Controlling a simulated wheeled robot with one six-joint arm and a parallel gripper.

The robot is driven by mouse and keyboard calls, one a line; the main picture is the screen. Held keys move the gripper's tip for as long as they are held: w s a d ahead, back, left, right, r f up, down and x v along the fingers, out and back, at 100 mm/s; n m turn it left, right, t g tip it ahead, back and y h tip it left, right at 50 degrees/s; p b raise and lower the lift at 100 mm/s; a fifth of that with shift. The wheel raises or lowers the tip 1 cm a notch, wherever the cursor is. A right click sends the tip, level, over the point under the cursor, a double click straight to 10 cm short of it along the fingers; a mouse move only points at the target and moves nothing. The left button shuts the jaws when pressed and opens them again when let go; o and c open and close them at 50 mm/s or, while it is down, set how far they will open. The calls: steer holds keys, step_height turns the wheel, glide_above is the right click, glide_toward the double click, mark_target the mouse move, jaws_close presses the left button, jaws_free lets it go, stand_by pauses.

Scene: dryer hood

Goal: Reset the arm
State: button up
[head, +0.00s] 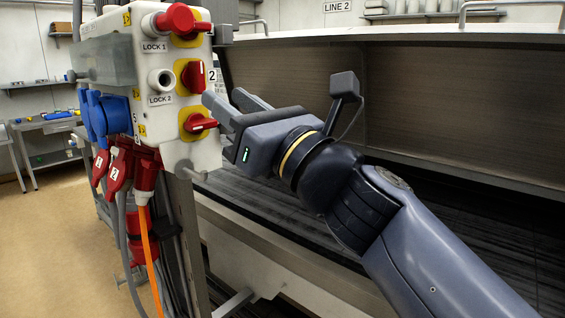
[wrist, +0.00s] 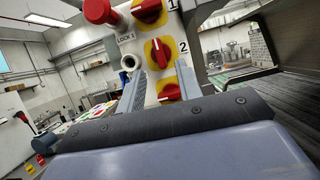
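My gripper (head: 222,97) is in front of the white switch panel (head: 205,150), at its right side in the head view. In the wrist view its two fingers (wrist: 160,86) stand apart with nothing held between them. Beyond the gap are a red rotary switch marked 2 (wrist: 158,53) and a lower red switch (wrist: 168,92), both on yellow plates. They also show in the head view, the switch marked 2 (head: 193,77) above the lower one (head: 200,123). I cannot tell whether a fingertip touches the panel.
A red knob (head: 175,18) sits at LOCK 1; the LOCK 2 barrel (head: 160,79) has no knob. Blue sockets (head: 108,115), red plugs (head: 120,170) and an orange cable (head: 148,250) are at the panel's left and below. The dryer hood (head: 430,100) is behind my arm. Floor at left is clear.

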mark_target(203, 81)
steer(key=v, duration=0.4)
steer(key=p+x, duration=0.1)
steer(key=x, duration=0.9)
steer(key=shift+w+a+r+p, duration=0.15)
steer(key=shift+a+p, duration=0.05)
steer(key=shift+p, duration=0.1)
steer(key=shift+w+n+g+p, duration=0.15)
steer(key=shift+n+g+p, duration=0.2)
steer(key=shift+n, duration=0.35)
steer(key=n+g+y+p, duration=0.1)
steer(key=n, duration=0.2)
steer(key=shift+d+r, duration=0.15)
steer(key=n+g+p, duration=0.1)
steer(key=n, duration=0.2)
steer(key=shift+g+y, duration=0.35)
steer(key=shift+y, duration=0.05)
steer(key=n+g+p, duration=0.2)
steer(key=n, duration=0.3)
steer(key=shift+n+g+p, duration=0.35)
steer(key=shift+n+g, duration=0.05)
steer(key=shift+f, duration=0.2)
